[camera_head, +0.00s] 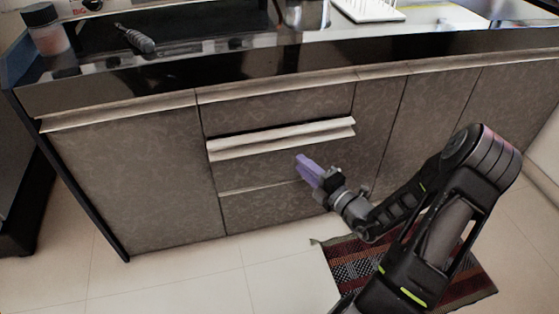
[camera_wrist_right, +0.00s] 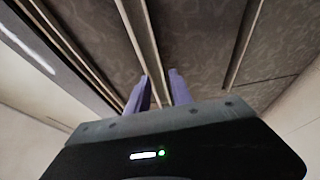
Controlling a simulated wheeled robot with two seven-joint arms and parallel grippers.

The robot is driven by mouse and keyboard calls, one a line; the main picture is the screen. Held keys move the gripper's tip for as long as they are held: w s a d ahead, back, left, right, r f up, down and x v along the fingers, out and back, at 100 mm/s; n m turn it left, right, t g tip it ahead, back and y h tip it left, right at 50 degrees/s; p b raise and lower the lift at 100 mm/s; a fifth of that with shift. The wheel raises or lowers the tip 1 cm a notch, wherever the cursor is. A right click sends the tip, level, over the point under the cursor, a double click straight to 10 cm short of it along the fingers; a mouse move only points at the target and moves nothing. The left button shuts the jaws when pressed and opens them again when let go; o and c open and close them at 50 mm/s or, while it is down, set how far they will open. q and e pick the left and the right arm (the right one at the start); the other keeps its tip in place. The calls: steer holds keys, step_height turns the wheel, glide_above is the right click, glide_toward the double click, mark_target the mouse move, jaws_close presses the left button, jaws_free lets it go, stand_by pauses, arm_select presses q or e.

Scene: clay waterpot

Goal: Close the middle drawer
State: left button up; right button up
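The middle drawer (camera_head: 250,172) is in the central stack of three drawers under the counter. Its pale top edge (camera_head: 281,139) stands out a little from the cabinet, with a dark gap above it, so it looks slightly open. My right gripper (camera_head: 306,168) has purple fingers and is in front of the right half of this drawer's face, below the pale edge. Whether it touches the face I cannot tell. In the right wrist view the fingers (camera_wrist_right: 158,82) are apart with nothing seen between them, close under the drawer fronts. My left gripper is not in view.
The top drawer (camera_head: 280,108) and bottom drawer (camera_head: 270,207) look flush. Cabinet doors flank the stack. A jar (camera_head: 47,30), a dark utensil (camera_head: 137,38) and a white rack (camera_head: 368,9) are on the counter. A striped rug (camera_head: 352,262) lies on the open tiled floor.

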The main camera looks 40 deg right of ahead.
mark_target(283, 148)
steer(key=shift+d, duration=0.1)
steer(key=w+b, duration=0.1)
steer(key=w, duration=0.1)
steer(key=w+b, duration=0.1)
steer(key=w, duration=0.2)
steer(key=w+b, duration=0.1)
steer(key=w, duration=0.2)
steer(key=shift+a, duration=0.25)
steer(key=shift+s, duration=0.1)
steer(key=shift+c, duration=0.4)
jaws_close()
stand_by(0.9)
